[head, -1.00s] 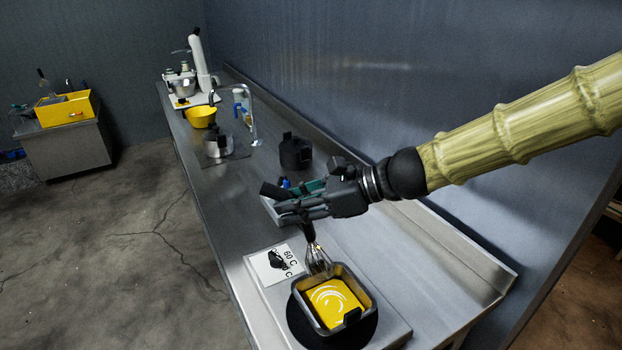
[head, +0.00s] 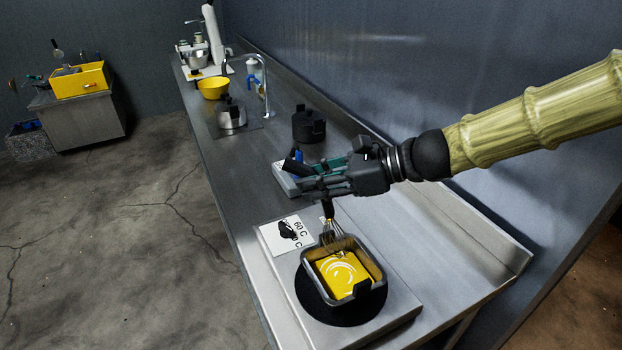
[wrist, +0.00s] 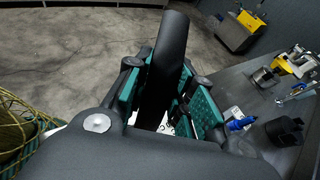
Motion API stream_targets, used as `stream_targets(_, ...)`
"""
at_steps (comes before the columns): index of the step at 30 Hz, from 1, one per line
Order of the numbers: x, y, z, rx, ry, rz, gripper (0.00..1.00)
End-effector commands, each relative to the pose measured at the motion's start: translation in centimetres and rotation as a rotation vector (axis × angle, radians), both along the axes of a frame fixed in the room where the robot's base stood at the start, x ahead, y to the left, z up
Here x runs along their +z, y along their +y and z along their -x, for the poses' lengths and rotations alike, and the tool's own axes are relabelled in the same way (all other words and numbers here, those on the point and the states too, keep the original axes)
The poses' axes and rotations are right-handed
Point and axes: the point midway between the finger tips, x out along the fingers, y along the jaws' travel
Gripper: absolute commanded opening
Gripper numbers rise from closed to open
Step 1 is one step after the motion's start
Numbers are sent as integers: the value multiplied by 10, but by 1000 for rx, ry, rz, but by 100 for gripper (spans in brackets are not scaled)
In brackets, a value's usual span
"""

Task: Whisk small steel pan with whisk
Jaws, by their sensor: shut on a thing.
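My gripper (head: 318,184) is shut on the dark handle of a whisk (head: 334,233), above the far side of the small steel pan. The whisk hangs down with its wires at the pan's far rim; whether the tip touches the yellow contents is hidden. The small steel pan (head: 376,268) is square and sits on a round black plate. It holds yellow liquid (head: 340,275) with white curved streaks. In the wrist view the dark handle (wrist: 166,65) stands between the green-padded fingers; the pan is not visible there.
A card reading "60 C" (head: 287,232) lies beside the pan. Farther along the steel counter stand a black pot (head: 309,125), a steel pot (head: 231,117), a tap (head: 264,85), a yellow bowl (head: 213,88) and a white mixer (head: 213,40). A wall runs along the right.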

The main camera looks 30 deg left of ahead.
Motion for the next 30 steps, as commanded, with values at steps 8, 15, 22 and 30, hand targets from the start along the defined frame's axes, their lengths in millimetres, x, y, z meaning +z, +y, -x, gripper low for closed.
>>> stream_targets(8,-18,-6,-5,1,4,-1,0)
stream_targets(15,-31,-12,-7,-1,4,0,0)
stream_targets(22,-44,-17,-9,0,5,-1,0)
stream_targets(30,-58,-22,-11,1,4,0,0)
